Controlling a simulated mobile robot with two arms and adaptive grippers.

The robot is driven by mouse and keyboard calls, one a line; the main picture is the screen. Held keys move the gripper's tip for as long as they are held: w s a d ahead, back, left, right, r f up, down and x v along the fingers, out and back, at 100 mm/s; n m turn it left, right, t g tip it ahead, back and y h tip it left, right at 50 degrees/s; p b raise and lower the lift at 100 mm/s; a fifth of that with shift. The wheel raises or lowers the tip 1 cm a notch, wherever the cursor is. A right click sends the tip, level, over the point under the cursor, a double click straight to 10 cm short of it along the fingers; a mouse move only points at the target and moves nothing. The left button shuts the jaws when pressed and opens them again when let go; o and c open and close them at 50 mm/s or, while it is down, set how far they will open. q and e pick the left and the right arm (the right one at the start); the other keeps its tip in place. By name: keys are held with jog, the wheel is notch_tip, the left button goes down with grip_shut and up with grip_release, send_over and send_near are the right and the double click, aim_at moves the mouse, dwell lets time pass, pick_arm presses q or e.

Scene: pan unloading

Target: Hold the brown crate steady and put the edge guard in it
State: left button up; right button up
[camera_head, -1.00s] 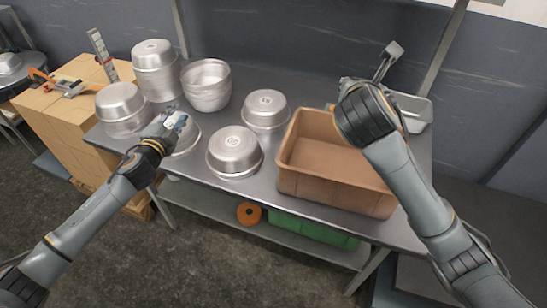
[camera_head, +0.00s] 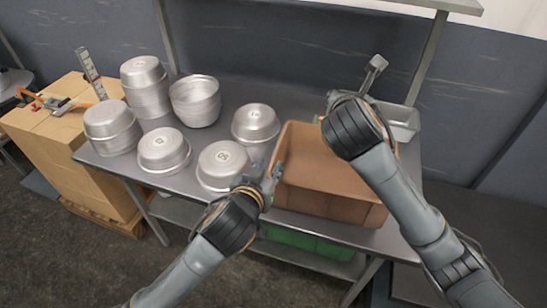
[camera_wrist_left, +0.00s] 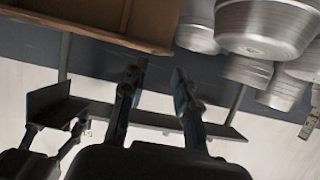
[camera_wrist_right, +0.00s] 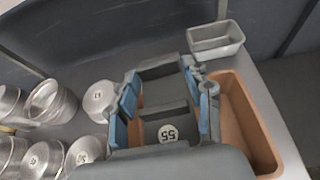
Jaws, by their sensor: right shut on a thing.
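The brown crate (camera_head: 330,203) stands on the metal table, open side up and looking empty where I can see inside. My left gripper (camera_head: 262,176) is at the crate's left wall in the head view. In the left wrist view its fingers (camera_wrist_left: 157,80) are apart with nothing between them, close to the crate's rim (camera_wrist_left: 95,28).
Upturned round pans (camera_head: 222,165) and pan stacks (camera_head: 148,88) fill the table left of the crate. A grey loaf pan (camera_head: 402,122) stands behind the crate at right. A green bin (camera_head: 308,243) is on the lower shelf. A table post (camera_head: 428,60) rises at the back right.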

aim_at(277, 153)
pick_arm(q)
jog(key=x, duration=0.9)
jog(key=shift+w+f, duration=0.1)
jog(key=shift+w, duration=0.25)
grip_shut()
